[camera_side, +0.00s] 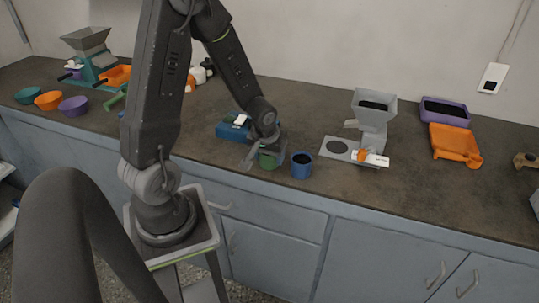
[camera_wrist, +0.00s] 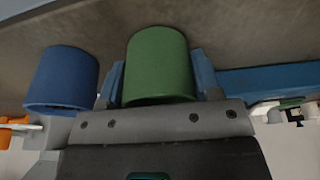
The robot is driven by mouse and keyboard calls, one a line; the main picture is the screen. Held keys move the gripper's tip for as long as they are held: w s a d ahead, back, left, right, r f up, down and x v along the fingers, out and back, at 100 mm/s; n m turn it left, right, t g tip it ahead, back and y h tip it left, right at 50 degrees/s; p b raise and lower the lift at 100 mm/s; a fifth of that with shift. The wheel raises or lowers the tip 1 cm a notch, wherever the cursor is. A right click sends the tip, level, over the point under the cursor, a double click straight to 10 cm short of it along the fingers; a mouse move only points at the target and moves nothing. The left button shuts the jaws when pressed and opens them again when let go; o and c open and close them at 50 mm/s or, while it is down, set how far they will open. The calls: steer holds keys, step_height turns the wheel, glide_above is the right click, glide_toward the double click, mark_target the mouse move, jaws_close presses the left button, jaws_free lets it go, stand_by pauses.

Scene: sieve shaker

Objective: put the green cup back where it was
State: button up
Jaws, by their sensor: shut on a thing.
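The green cup (camera_side: 268,160) is at the front part of the bench in the side view, just left of a blue cup. My gripper (camera_side: 267,147) is shut on the green cup from above and hides its upper part. In the wrist view the green cup (camera_wrist: 160,65) sits between the two blue-grey fingers of my gripper (camera_wrist: 160,85). I cannot tell whether its base touches the bench.
The blue cup (camera_side: 302,166) stands close on the right. A blue box-shaped device (camera_side: 233,128) lies just behind to the left. A grey hopper machine (camera_side: 371,125) with a plate stands farther right. The bench front edge is near; bare bench (camera_side: 430,190) lies right.

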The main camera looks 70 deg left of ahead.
steer(key=shift+f, duration=0.1)
steer(key=o, duration=1)
steer(key=shift+o, duration=0.2)
steer(key=v, duration=1.2)
steer(key=s+d+r+m+t+h, duration=0.1)
steer(key=s+d+r+m, duration=0.3)
steer(key=d, duration=0.4)
steer(key=s+d+r+m+t+h, duration=0.1)
steer(key=s+d+r+m+t, duration=0.1)
steer(key=d+r+m, duration=0.3)
steer(key=s+d+r, duration=0.1)
steer(key=d+r, duration=0.1)
steer(key=d, duration=0.1)
steer(key=shift+s+r, duration=0.15)
steer(key=shift+s, duration=0.25)
